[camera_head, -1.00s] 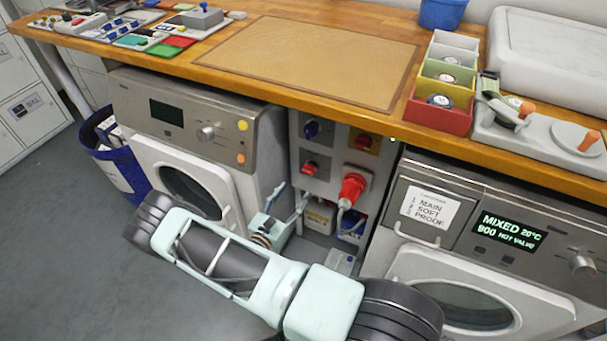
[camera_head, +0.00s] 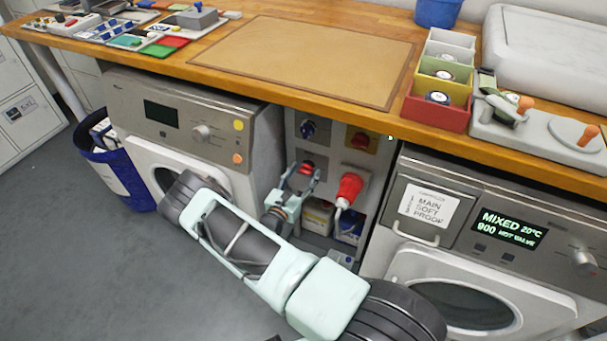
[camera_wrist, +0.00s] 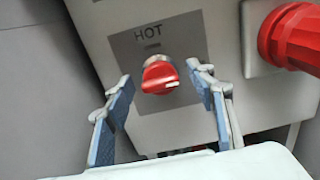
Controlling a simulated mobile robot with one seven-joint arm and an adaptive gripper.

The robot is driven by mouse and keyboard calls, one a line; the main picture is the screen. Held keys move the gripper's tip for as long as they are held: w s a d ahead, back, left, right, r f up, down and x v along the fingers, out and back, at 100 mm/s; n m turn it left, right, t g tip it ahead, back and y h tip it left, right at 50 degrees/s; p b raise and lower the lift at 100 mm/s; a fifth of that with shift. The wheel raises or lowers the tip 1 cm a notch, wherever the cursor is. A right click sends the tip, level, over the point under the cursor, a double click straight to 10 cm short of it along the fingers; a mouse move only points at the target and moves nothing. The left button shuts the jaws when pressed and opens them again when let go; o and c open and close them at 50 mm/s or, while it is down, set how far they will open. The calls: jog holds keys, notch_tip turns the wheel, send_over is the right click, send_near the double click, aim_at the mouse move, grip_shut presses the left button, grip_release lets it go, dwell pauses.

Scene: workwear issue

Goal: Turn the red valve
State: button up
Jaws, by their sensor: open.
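The red valve (camera_wrist: 160,76) is a small red knob with a white mark, on a grey plate (camera_wrist: 187,38) labelled HOT, in the wrist view. In the head view the red valve (camera_head: 306,168) shows between my gripper's fingers, partly covered. My gripper (camera_wrist: 157,88) is open, with one blue-padded finger on each side of the knob in the picture. Gaps show between the knob and both fingers. In the head view my gripper (camera_head: 301,176) is in front of the panel, between the two machines. Whether the fingertips reach around the knob in depth is hard to tell.
A large red plug (camera_wrist: 293,38) sticks out right of the valve; it also shows in the head view (camera_head: 349,188). A blue knob (camera_head: 308,128) and a red knob on yellow (camera_head: 361,141) sit above. The wooden counter (camera_head: 240,92) overhangs the panel.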

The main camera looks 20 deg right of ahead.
jog(key=shift+c, duration=0.2)
jog(key=c, duration=1.1)
jog(key=shift+n, duration=0.4)
jog(key=shift+c, duration=0.2)
jog(key=n+b, duration=0.1)
jog(key=n, duration=0.2)
jog(key=shift+a+f+n, duration=0.1)
jog(key=shift+n, duration=0.3)
jog(key=n+b, duration=0.1)
jog(key=n, duration=0.3)
jog(key=shift+n, duration=0.3)
jog(key=n+b, duration=0.1)
jog(key=n, duration=0.3)
jog(key=shift+f, duration=0.1)
jog(key=n, duration=0.4)
jog(key=shift+n, duration=0.3)
